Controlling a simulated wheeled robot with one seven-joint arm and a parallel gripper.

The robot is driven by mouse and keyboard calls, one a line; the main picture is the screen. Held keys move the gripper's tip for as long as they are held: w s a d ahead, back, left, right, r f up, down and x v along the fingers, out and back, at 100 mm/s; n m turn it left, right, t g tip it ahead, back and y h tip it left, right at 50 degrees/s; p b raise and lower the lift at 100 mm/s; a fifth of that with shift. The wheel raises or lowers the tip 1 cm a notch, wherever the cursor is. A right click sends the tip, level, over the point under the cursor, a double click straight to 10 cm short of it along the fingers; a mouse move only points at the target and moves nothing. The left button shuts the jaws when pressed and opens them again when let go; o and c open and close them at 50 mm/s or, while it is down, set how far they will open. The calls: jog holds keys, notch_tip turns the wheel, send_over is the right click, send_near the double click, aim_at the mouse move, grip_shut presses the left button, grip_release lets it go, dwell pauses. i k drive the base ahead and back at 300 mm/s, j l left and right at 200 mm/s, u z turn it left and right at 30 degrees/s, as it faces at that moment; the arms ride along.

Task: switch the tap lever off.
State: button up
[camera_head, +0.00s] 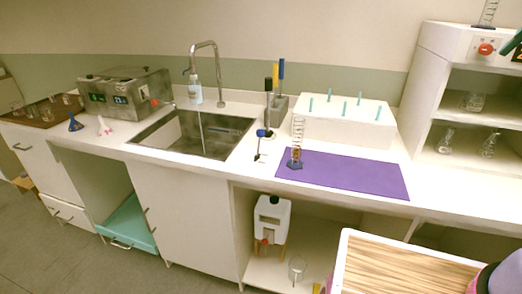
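A silver gooseneck tap (216,62) rises behind the sink (180,140), its spout curving over to the left. A thin pale vertical line, like a stream of water, shows in the basin below it. The tap's lever is too small to make out clearly. My gripper is not in view.
A grey box-shaped device (125,95) stands left of the sink. Right of it are a tool holder (277,112), a white box with teal pegs (345,120) and a purple mat (345,174). A wood-patterned tray (400,270) is at the front right.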

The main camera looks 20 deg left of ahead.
aim_at(260, 133)
jog(key=j+u, duration=0.15)
jog(key=u, duration=1)
